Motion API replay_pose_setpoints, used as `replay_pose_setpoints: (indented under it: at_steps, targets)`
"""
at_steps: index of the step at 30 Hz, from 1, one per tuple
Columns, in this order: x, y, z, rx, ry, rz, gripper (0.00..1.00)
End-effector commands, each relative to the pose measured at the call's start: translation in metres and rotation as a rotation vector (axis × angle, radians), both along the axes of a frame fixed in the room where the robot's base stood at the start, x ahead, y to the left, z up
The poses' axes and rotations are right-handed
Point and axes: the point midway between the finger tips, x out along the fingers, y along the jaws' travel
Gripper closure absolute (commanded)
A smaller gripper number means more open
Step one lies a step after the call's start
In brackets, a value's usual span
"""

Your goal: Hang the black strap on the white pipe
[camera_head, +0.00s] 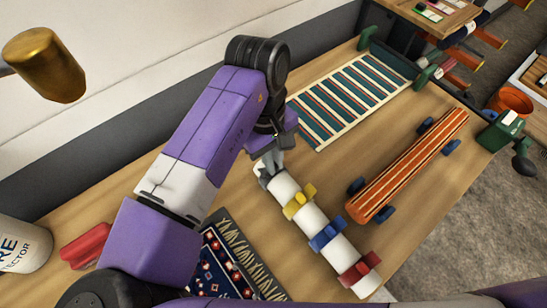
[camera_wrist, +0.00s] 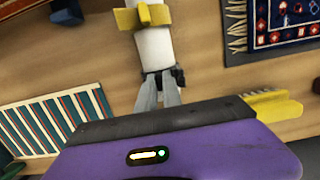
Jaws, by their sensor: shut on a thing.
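The white pipe (camera_head: 318,228) slopes across the wooden table from my gripper down to the right. Yellow (camera_head: 298,201), blue (camera_head: 327,236) and red (camera_head: 359,269) straps sit around it, spaced apart. My gripper (camera_head: 270,164) is at the pipe's upper end, shut on the small black strap (camera_head: 264,179). In the wrist view, my grey fingers (camera_wrist: 159,88) meet the black strap (camera_wrist: 179,76) at the near end of the white pipe (camera_wrist: 153,48). The strap appears to be at or around that end; the fingers partly hide it, so I cannot tell how far round it goes.
A striped rug (camera_head: 350,95) lies behind the gripper. An orange striped roll (camera_head: 408,165) on blue supports is right of the pipe. A dark patterned rug (camera_head: 226,268) lies left of it, near a red object (camera_head: 86,245) and a white container (camera_head: 20,246).

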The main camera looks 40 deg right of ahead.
Motion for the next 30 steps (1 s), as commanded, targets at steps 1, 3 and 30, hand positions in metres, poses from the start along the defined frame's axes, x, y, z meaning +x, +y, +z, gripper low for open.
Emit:
replay_pose_setpoints:
  at_steps: [1,3,30]
  targets:
    - [0.0,0.0,0.0,0.0,0.0,0.0,1.0]
    - [0.0,0.0,0.0,0.0,0.0,0.0,1.0]
    - [0.008,0.0,0.053,0.0,-0.002,0.0,0.65]
